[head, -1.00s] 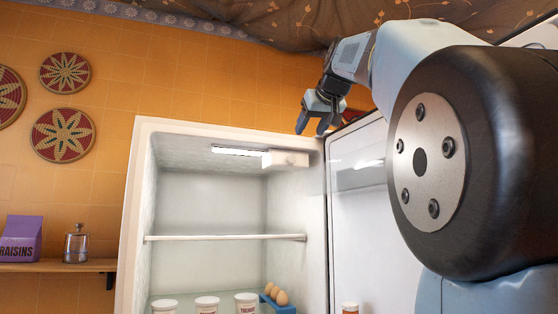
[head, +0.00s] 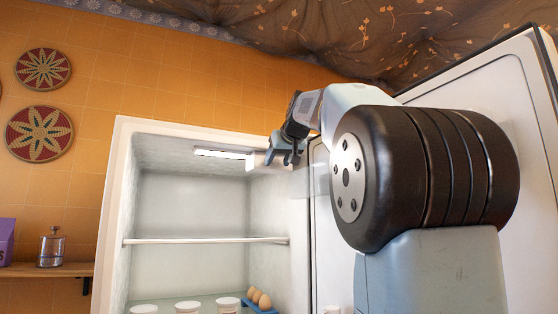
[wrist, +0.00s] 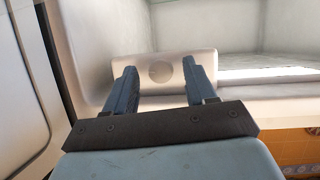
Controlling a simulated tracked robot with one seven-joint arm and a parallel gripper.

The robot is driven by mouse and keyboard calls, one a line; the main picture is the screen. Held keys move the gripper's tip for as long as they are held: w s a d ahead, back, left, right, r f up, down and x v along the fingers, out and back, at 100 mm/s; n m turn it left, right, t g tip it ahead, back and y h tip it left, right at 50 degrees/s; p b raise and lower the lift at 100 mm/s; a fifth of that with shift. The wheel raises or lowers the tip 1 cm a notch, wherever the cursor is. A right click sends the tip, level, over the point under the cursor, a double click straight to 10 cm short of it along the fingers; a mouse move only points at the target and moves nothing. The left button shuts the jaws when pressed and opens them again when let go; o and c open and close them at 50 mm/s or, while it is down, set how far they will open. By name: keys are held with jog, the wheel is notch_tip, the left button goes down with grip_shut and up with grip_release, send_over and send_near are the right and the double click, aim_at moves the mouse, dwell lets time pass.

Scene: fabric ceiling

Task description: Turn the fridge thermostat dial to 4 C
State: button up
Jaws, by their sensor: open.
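The fridge (head: 118,200) stands open, with a pale thermostat box (head: 252,163) under its ceiling at the upper right. In the wrist view the box (wrist: 206,58) has a round, plain-looking dial (wrist: 161,72) on its face. I cannot read any marks or setting on it. My gripper (head: 286,162) is in front of the box in the head view and hides its right part. In the wrist view my gripper (wrist: 159,66) is open and empty, with one finger on each side of the dial. I cannot tell whether the fingers touch the box.
A lit strip (head: 220,154) is beside the box. The open fridge door (head: 322,220) stands to the right, close to my arm. A glass shelf (head: 200,240) crosses below, with eggs (head: 258,299) and tubs (head: 188,307) lower down. Fabric (head: 350,40) hangs overhead.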

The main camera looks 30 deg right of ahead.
jog(key=shift+c, duration=0.2)
grip_shut()
jog(key=shift+d+m+y, duration=0.2)
jog(key=shift+m+y, duration=1)
jog(key=shift+m, duration=0.4)
jog(key=shift+o, duration=0.2)
grip_release()
jog(key=a+v, duration=0.1)
jog(key=v, duration=1.2)
jog(key=shift+s+d+r, duration=0.2)
jog(key=shift+s+d, duration=0.05)
jog(key=shift+d, duration=0.25)
